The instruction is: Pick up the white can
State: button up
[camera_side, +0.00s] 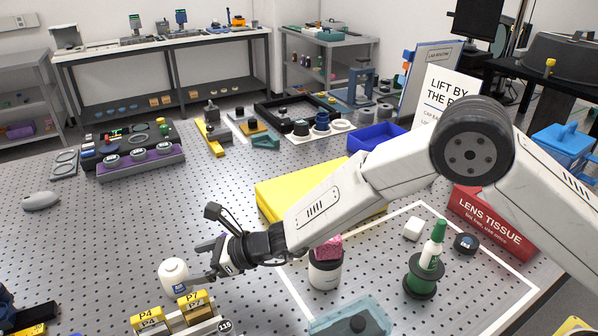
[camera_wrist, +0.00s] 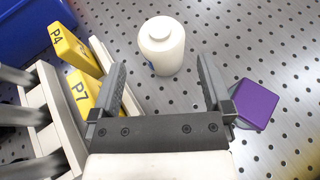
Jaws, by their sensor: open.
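A white can (camera_side: 174,274) with a narrower round top and a small blue label stands upright on the perforated table, lower left in the side view. In the wrist view the white can (camera_wrist: 161,52) is ahead of my gripper (camera_wrist: 164,74), roughly centred between the fingertips. In the side view my gripper (camera_side: 203,264) is low, just right of the can, with its fingers pointing left toward it. The fingers are open and empty. Whether a finger touches the can cannot be told.
Yellow blocks marked P4 (camera_wrist: 73,48) and P7 (camera_wrist: 84,93) stand in a rack close left of the fingers in the wrist view. A purple block (camera_wrist: 254,104) lies close right. A white jar with a pink top (camera_side: 325,268) stands right of my gripper in the side view.

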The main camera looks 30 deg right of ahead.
aim_at(177, 267)
jog(key=shift+x, duration=0.9)
jog(key=shift+a, duration=0.1)
jog(key=shift+x, duration=2.5)
jog(key=shift+w, duration=0.1)
jog(key=c, duration=1.1)
jog(key=shift+c, duration=0.2)
jog(key=shift+r, duration=0.15)
